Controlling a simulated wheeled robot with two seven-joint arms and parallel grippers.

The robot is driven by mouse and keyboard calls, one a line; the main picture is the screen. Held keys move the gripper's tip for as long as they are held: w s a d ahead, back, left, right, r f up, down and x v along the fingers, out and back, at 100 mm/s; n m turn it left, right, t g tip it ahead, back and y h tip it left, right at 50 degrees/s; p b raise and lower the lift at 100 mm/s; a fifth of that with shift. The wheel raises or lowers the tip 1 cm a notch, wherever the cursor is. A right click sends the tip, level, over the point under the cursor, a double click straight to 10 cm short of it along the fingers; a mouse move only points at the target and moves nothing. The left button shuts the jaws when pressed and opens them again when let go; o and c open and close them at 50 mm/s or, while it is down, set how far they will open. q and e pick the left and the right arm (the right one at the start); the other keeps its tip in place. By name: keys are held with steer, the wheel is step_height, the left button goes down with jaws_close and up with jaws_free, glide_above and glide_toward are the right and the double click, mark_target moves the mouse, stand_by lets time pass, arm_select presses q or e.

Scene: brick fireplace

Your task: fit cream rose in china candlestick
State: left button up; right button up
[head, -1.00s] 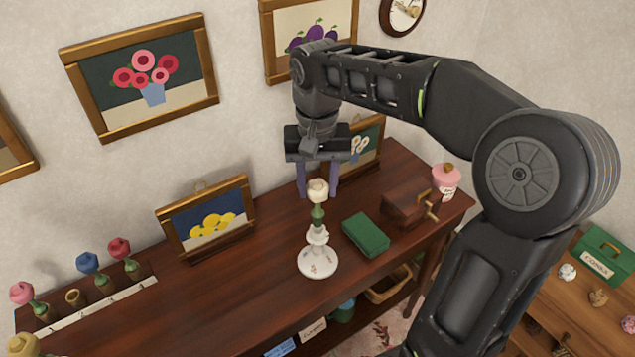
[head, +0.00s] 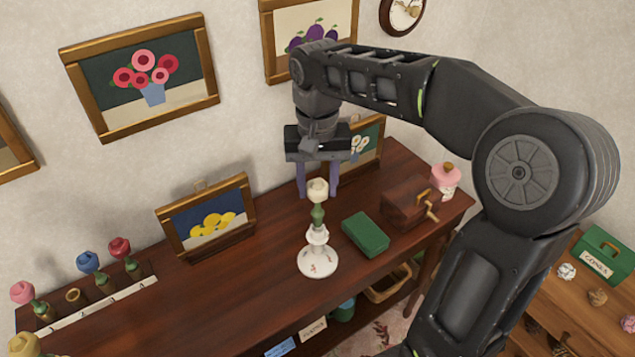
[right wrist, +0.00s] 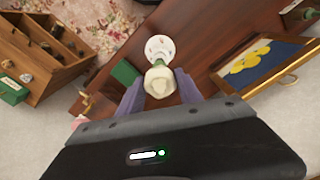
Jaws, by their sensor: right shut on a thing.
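The cream rose (head: 317,190) has a pale bloom on a green stem. It stands upright above the white china candlestick (head: 318,262), which has a round, flower-painted foot on the dark table. My right gripper (head: 318,186) comes down from above behind the rose and is shut on it. In the right wrist view, the rose (right wrist: 159,82) is between the fingers, with the candlestick (right wrist: 160,47) just beyond it. The stem's lower end meets the candlestick's top, but I cannot tell how deep it sits. My left gripper is not in view.
A green book (head: 365,234) and a wooden crank box (head: 411,209) lie right of the candlestick. A framed yellow-flower picture (head: 208,220) stands to the left.

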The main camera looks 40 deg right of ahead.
steer(key=shift+f+b, duration=1.25)
steer(key=shift+f, duration=0.45)
steer(key=o, duration=1.2)
step_height(320, 180, up, 7)
steer(key=shift+f+p, duration=0.1)
steer(key=shift+p, duration=1.1)
steer(key=shift+r+p, duration=0.55)
steer(key=shift+f, duration=0.1)
